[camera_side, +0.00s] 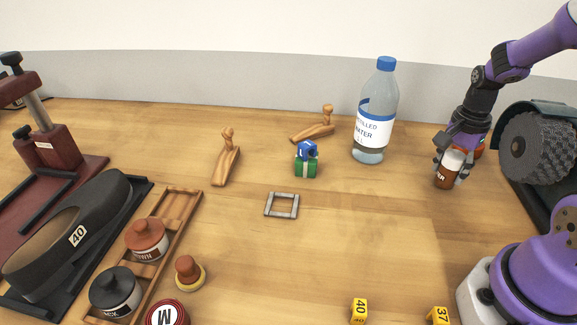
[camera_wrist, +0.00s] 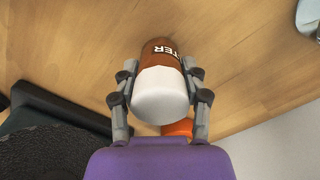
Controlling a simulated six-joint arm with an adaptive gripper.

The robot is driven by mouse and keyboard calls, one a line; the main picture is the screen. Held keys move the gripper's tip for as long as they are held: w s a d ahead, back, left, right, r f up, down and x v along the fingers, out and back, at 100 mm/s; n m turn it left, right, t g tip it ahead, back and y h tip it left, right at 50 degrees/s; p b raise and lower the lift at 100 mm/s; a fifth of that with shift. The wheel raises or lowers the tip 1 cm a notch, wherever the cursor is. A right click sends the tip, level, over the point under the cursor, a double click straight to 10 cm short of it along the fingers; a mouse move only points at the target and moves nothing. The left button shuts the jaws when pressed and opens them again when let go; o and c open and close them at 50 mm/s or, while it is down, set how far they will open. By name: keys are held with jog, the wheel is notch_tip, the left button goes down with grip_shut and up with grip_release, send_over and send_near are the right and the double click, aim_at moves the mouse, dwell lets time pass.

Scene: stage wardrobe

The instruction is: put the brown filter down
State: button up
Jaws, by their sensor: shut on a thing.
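The brown filter (camera_side: 448,169) is a small brown cylinder with a white end and white lettering, of which "TER" can be read in the wrist view (camera_wrist: 160,88). My gripper (camera_side: 452,163) is at the right of the table in the side view, shut on the filter. In the wrist view the fingers of my gripper (camera_wrist: 160,92) press it from both sides, white end towards the camera. The filter is tilted in the side view. I cannot tell whether its lower end touches the table.
An orange-red thing (camera_wrist: 178,128) is partly hidden behind the filter. A dark rough wheel (camera_side: 540,145) stands close on the right, a water bottle (camera_side: 375,125) on the left. A grey square frame (camera_side: 282,216) lies mid-table.

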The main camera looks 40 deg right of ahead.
jog(key=o, duration=1.2)
jog(key=shift+f, duration=0.15)
notch_tip(320, 180, up, 12)
jog(key=shift+a+r, duration=0.1)
jog(key=shift+a, duration=0.05)
jog(key=a+r+n+t, duration=0.1)
jog(key=a+n+t, duration=0.1)
jog(key=a+n, duration=0.3)
jog(key=s+a+r+n+t, duration=0.1)
jog(key=a+n, duration=0.5)
jog(key=n, duration=0.1)
jog(key=a+r+n+t, duration=0.1)
jog(key=a+n+t, duration=0.1)
jog(key=a+n, duration=0.4)
jog(key=shift+s+a+t, duration=0.2)
jog(key=shift+s+t, duration=0.1)
